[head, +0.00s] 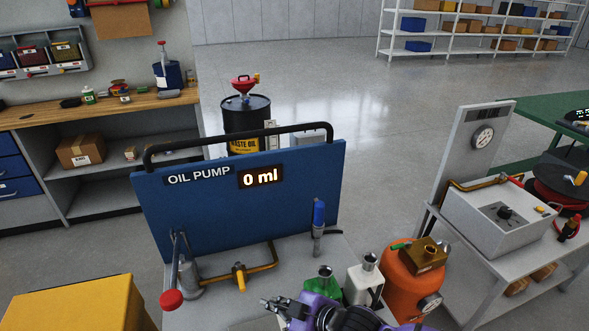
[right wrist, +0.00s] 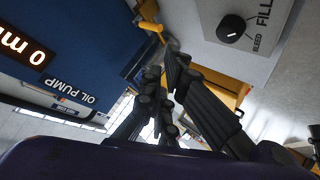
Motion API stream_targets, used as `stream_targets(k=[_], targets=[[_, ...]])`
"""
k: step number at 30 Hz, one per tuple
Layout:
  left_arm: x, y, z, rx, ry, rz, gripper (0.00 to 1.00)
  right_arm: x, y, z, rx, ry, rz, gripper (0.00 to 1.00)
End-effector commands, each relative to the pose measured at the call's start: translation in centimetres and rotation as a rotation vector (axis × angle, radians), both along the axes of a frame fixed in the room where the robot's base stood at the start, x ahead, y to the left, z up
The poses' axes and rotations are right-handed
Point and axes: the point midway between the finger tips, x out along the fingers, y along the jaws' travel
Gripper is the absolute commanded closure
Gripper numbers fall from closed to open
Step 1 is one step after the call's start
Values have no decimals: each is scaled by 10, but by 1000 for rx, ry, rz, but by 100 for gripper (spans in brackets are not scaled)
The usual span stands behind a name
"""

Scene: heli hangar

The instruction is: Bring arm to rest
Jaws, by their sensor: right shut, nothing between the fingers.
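My right arm, with purple and black links, comes in at the bottom centre of the head view. My right gripper (head: 283,306) is at the front edge of the oil pump cart, beside a green can (head: 323,285). In the right wrist view its dark fingers (right wrist: 168,72) are together with nothing between them. My left arm and gripper are not in view.
The blue oil pump panel (head: 235,203) reads 0 ml and has a red-knobbed lever (head: 171,299). A silver can (head: 364,278) and an orange tank (head: 412,282) stand to the right. A yellow box (head: 80,306) is at lower left.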

Motion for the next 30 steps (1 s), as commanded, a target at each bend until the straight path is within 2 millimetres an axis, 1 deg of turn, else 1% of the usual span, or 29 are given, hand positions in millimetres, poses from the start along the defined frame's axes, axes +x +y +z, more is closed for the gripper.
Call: stream_targets(k=[1,4,7,8,11,13,14,15,17,18,20,21,22,24,27,30], targets=[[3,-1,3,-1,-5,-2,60,-5,1,5,47,14,-45,100],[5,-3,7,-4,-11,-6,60,-13,-4,9,133,47,-145,100],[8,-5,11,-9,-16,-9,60,-26,-19,8,217,88,-267,100],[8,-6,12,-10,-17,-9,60,-30,-26,6,241,102,-311,100],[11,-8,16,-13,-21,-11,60,-51,-57,-3,318,152,-474,100],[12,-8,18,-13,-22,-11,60,-70,-84,-13,354,186,-594,100],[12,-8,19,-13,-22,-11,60,-80,-98,-19,363,201,-646,100],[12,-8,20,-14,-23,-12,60,-95,-115,-26,373,219,-714,100],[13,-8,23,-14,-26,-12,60,-120,-143,-39,377,247,-816,100],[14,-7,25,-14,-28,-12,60,-140,-161,-48,372,265,-880,100],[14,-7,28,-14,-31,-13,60,-171,-186,-61,356,293,-968,100],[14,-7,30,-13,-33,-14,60,-192,-201,-69,342,311,-1019,100],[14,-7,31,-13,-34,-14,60,-208,-210,-74,332,327,-1051,100],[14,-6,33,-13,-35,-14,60,-240,-225,-85,314,363,-1114,100],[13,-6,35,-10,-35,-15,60,-275,-234,-97,297,408,-1168,100],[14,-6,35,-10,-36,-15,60,-293,-236,-103,285,434,-1186,100]])
